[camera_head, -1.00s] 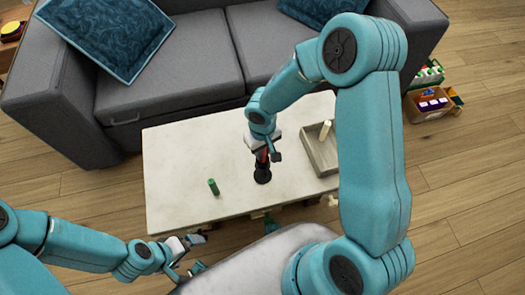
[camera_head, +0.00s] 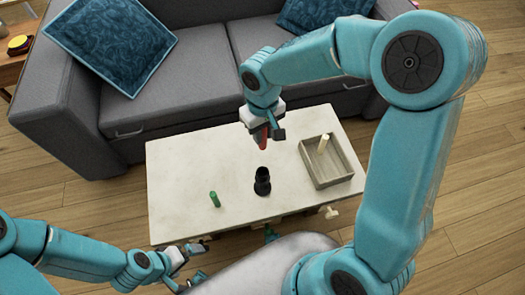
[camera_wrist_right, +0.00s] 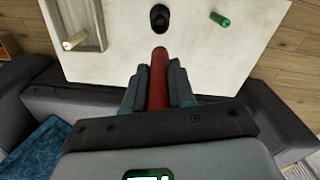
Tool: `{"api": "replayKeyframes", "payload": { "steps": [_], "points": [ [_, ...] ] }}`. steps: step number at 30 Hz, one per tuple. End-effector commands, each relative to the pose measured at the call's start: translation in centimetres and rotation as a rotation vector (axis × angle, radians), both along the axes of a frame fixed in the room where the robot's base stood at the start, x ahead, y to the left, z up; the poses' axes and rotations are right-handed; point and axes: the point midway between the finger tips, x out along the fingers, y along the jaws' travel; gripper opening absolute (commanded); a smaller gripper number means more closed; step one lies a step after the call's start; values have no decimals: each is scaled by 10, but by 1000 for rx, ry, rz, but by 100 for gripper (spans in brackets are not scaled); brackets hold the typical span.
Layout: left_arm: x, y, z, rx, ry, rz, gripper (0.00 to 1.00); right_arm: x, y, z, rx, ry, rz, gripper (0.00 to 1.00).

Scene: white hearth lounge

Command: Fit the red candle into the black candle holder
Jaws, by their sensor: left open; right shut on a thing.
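The red candle (camera_head: 264,139) is held in my right gripper (camera_head: 267,131), which is shut on it above the back part of the white table. In the right wrist view the red candle (camera_wrist_right: 158,78) sticks out between the two fingers. The black candle holder (camera_head: 262,182) stands upright on the table, in front of the candle and apart from it in the head view. The holder also shows beyond the candle tip in the right wrist view (camera_wrist_right: 160,17). My left gripper (camera_head: 194,262) is open and empty, low at the table's front left.
A green candle (camera_head: 214,199) stands on the white table (camera_head: 180,170) left of the holder. A wooden tray (camera_head: 330,181) with a cream candle (camera_head: 323,143) sits at the right. A grey sofa (camera_head: 190,95) with blue cushions is behind the table.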

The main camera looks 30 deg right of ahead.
Motion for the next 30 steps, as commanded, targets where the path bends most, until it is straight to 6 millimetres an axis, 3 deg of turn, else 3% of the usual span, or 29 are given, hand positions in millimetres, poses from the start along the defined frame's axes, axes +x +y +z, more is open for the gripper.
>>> {"api": "replayKeyframes", "payload": {
  "steps": [11,14,24,30],
  "points": [
    [0,0,-1,0,0,0,100,0,0,-4,0,2,0,0],
    [0,0,-6,0,0,0,100,-1,0,-24,-1,6,1,0],
    [0,0,-25,0,0,0,100,-1,0,-124,1,6,2,0],
    [0,0,-31,0,0,0,100,0,0,-155,0,1,0,0]
  ]
}}
